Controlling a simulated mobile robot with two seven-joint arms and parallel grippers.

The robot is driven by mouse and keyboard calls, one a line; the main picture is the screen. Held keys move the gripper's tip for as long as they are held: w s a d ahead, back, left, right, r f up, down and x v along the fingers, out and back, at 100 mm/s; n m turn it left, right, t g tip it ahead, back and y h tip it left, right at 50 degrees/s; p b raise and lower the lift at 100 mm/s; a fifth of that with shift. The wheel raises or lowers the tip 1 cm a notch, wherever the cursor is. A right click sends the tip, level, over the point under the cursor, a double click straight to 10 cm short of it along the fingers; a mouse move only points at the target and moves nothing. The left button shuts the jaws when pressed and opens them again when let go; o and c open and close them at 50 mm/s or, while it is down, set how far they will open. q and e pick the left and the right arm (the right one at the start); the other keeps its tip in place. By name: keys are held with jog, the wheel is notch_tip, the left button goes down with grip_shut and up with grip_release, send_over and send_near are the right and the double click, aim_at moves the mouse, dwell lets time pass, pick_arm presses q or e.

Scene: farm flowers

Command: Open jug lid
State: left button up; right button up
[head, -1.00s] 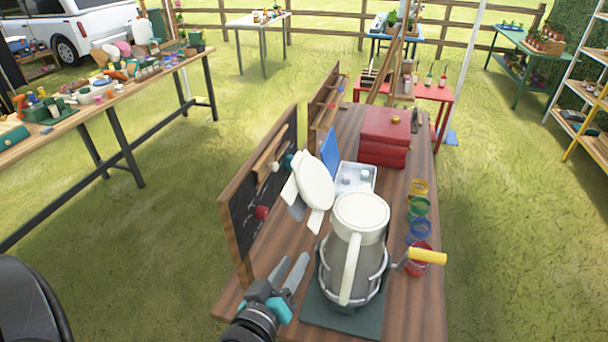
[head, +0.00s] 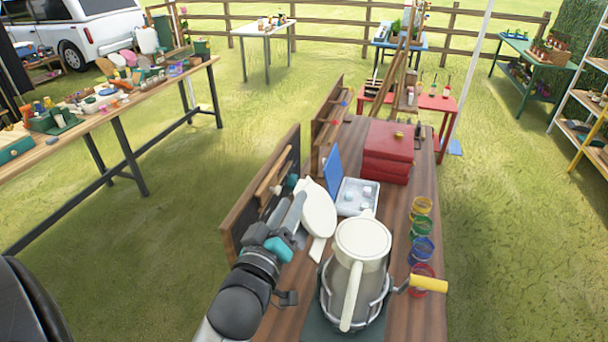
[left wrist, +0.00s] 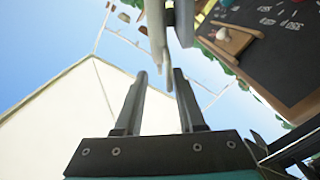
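A grey jug (head: 354,283) with a cream top (head: 363,240) and cream handle stands upright in a wire holder on a dark green base (head: 318,326). The top sits flat on the jug, with a small tab at its far rim. My left gripper (head: 293,212) is left of the jug, beside a white disc-shaped thing (head: 319,208). In the left wrist view my left gripper (left wrist: 160,75) is open, and a pale edge (left wrist: 160,35) shows just beyond and between its fingertips. I cannot tell whether they touch. My right gripper is out of view.
A blackboard (head: 262,192) stands along the table's left edge, close to my left arm. Red boxes (head: 388,150) and a white tray (head: 357,196) lie behind the jug. Several coloured jars (head: 421,228) and a yellow-handled roller (head: 428,285) are to its right.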

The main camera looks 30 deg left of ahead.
aim_at(303, 183)
pick_arm(q)
jog(key=p+x, duration=0.1)
jog(key=x, duration=0.7)
jog(key=shift+w+a, duration=0.1)
jog(key=shift+w, duration=0.2)
grip_shut()
jog(key=shift+f, duration=0.15)
dwell(1.0)
